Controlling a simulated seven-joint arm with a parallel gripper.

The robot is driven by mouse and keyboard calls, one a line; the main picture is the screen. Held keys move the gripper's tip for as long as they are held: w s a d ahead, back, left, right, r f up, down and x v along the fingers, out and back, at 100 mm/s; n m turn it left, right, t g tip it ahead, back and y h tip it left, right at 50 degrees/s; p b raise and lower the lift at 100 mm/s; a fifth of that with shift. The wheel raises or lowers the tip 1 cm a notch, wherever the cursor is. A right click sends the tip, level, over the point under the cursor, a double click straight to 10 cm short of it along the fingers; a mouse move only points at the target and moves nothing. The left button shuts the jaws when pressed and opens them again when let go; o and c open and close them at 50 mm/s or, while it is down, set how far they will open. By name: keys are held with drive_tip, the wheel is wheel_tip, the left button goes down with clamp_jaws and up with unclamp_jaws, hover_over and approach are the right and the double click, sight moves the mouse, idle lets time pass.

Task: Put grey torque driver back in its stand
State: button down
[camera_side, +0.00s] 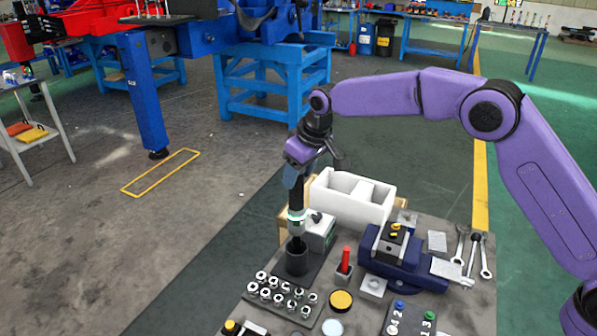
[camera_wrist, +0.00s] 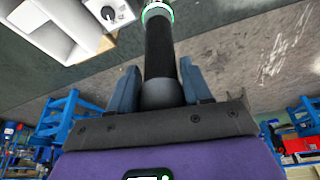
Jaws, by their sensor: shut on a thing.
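The grey torque driver (camera_side: 296,200), with a dark body and a glowing green ring, hangs about upright from my gripper (camera_side: 294,177). In the wrist view, the blue fingers of my gripper (camera_wrist: 160,88) are shut on both sides of the driver's dark shaft (camera_wrist: 160,50). The stand, a dark round cup (camera_side: 296,260) on a dark plate, is directly below the driver in the side view. The driver's lower end is at the cup's mouth; I cannot tell whether it is inside or just above. The wrist view does not show the cup.
A red-handled piece (camera_side: 345,260) and a blue vise (camera_side: 392,257) are to the right. Several metal sockets (camera_side: 280,292) stand in front.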

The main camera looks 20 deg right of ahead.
sight(302, 196)
drive_tip(key=shift+r, duration=0.1)
drive_tip(key=shift+f, duration=4.6)
drive_tip(key=shift+c, duration=2.1)
unclamp_jaws()
drive_tip(key=shift+f, duration=0.2)
drive_tip(key=shift+v, duration=2.6)
